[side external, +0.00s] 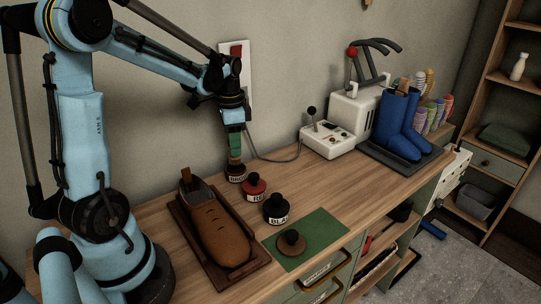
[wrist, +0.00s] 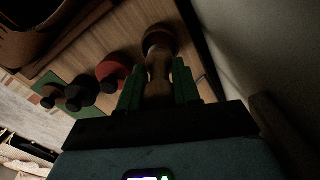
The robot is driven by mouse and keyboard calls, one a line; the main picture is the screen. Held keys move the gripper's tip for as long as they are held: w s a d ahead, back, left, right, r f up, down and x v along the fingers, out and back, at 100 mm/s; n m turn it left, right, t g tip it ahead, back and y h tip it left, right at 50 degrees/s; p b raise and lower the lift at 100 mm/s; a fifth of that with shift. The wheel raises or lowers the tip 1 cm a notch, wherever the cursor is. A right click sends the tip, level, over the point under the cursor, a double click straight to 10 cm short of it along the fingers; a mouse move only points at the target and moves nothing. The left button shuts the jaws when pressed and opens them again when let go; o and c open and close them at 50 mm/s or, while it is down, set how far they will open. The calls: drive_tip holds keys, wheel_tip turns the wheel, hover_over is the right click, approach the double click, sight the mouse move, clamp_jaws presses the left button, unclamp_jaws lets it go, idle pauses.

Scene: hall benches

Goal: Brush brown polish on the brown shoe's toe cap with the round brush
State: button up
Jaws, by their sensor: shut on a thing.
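My gripper (side external: 235,145), with green finger pads, is shut on the pale wooden handle of the round brush (wrist: 158,75). It points down over a dark pot with a white label (side external: 237,177), apparently the brown polish. The brush head is at the pot's mouth; I cannot tell how deep it sits. In the wrist view my gripper (wrist: 159,90) has the handle between its pads. The brown shoe (side external: 215,225) lies on a dark wooden tray (side external: 182,222), toe cap toward the front of the bench.
A red-topped pot (side external: 255,188) and a black pot (side external: 277,209) stand close by. A brown disc with a dark knob (side external: 291,241) lies on a green mat (side external: 318,228). A white machine (side external: 328,138) and blue boots (side external: 399,125) stand at the back right.

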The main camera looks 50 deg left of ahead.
drive_tip(key=shift+r, duration=1.95)
drive_tip(key=d+r+n, duration=0.2)
drive_tip(key=d+r, duration=0.1)
drive_tip(key=d, duration=0.9)
drive_tip(key=d+r+n, duration=0.2)
drive_tip(key=d+r, duration=0.1)
drive_tip(key=d, duration=1)
drive_tip(key=s+a+f+g, duration=0.1)
drive_tip(key=s, duration=0.7)
drive_tip(key=s+a+f+g, duration=0.1)
drive_tip(key=s+a+f, duration=0.1)
drive_tip(key=s, duration=0.6)
drive_tip(key=shift+h, duration=0.3)
drive_tip(key=shift+s+a+f, duration=0.1)
drive_tip(key=shift+a+f, duration=0.1)
drive_tip(key=shift+f, duration=0.65)
drive_tip(key=shift+w+a+f, duration=0.1)
drive_tip(key=shift+a+f, duration=0.05)
drive_tip(key=shift+f, duration=0.7)
drive_tip(key=shift+s+a+f, duration=0.1)
drive_tip(key=shift+a+f, duration=0.1)
drive_tip(key=shift+f, duration=0.65)
drive_tip(key=shift+a+f, duration=0.2)
drive_tip(key=shift+f, duration=0.65)
